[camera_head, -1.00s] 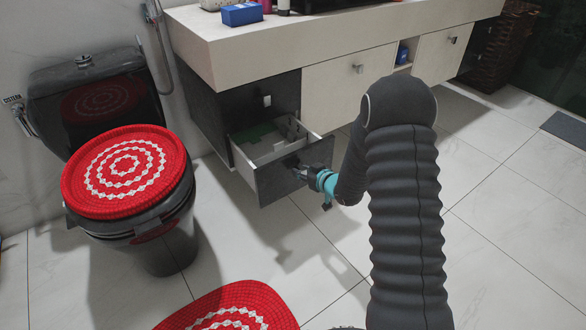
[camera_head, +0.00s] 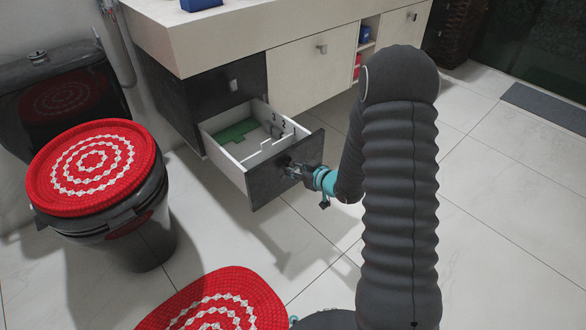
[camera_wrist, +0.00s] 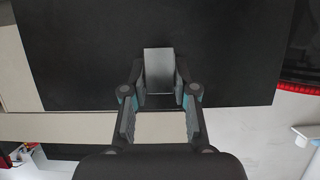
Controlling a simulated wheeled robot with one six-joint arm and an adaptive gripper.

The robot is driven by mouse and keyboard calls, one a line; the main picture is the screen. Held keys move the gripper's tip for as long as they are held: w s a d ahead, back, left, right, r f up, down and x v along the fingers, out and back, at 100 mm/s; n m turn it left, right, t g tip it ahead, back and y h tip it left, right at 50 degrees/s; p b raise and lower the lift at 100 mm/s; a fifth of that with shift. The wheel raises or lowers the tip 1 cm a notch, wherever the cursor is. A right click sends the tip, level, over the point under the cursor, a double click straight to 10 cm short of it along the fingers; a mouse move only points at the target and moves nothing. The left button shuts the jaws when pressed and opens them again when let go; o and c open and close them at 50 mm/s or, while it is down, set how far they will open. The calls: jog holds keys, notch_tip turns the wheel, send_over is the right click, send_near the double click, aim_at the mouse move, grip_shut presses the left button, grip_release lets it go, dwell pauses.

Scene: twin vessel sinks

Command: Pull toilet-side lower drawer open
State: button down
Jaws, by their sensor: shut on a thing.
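The toilet-side lower drawer (camera_head: 264,184) has a dark front and stands well out from the vanity, with its pale inside showing from above. A green flat piece (camera_head: 238,130) and low white dividers show inside it. My gripper (camera_head: 290,169) is at the drawer front, shut on its handle. In the wrist view, the grey handle (camera_wrist: 158,65) lies between the two fingers of my gripper (camera_wrist: 159,82), against the dark front (camera_wrist: 85,55). The handle is mostly hidden in the head view.
The upper dark drawer (camera_head: 205,95) is shut. A toilet with a red lid cover (camera_head: 95,165) stands left of the open drawer. A red rug (camera_head: 225,295) lies on the floor in front. Tiled floor (camera_head: 500,220) is clear on the right.

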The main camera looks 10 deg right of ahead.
jog(key=c, duration=0.9)
grip_release()
jog(key=v, duration=1.2)
